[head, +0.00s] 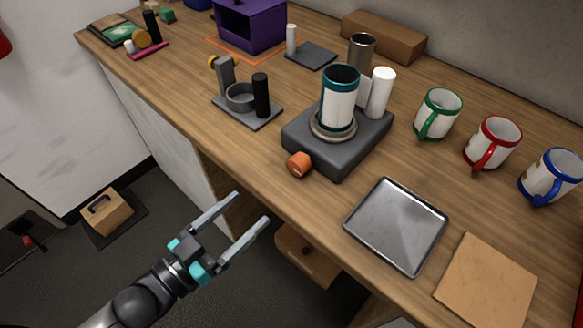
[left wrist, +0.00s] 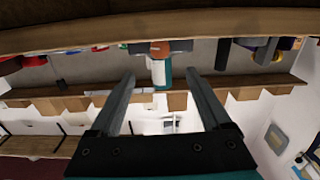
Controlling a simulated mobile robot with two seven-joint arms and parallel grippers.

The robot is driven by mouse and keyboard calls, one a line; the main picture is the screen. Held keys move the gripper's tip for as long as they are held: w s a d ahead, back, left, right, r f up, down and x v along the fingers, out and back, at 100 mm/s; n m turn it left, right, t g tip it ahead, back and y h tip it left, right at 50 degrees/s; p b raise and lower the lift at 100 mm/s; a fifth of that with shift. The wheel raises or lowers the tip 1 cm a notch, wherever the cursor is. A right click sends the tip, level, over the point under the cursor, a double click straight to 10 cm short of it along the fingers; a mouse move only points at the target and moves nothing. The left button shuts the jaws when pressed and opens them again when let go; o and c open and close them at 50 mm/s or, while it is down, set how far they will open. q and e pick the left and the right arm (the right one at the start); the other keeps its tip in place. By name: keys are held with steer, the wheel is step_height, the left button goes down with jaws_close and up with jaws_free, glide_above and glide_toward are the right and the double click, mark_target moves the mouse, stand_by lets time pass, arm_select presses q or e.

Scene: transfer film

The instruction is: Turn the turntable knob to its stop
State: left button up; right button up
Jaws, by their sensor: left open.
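The turntable (head: 345,150) is a dark grey block on the wooden counter in the head view. Its orange knob (head: 299,164) sticks out at the front left corner. A white cup with teal bands (head: 340,100) stands upright on the turntable's round plate. My left gripper (head: 252,208) is open and empty, in front of the counter edge, below and left of the knob and apart from it. In the left wrist view the knob (left wrist: 160,48) shows beyond the open fingers (left wrist: 160,82). My right gripper is not in view.
A metal tray (head: 397,226) and a tan board (head: 487,281) lie right of the turntable. Several mugs, including a green-handled one (head: 438,114), stand behind them. A grey stand (head: 244,107) is to the left. The counter's front edge (head: 246,171) lies between gripper and knob.

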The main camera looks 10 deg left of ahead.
mark_target(295, 168)
arm_select(q)
steer(key=b+x, duration=0.1)
steer(key=x, duration=1.2)
steer(key=shift+w+d, duration=0.2)
jaws_close()
stand_by(0.4)
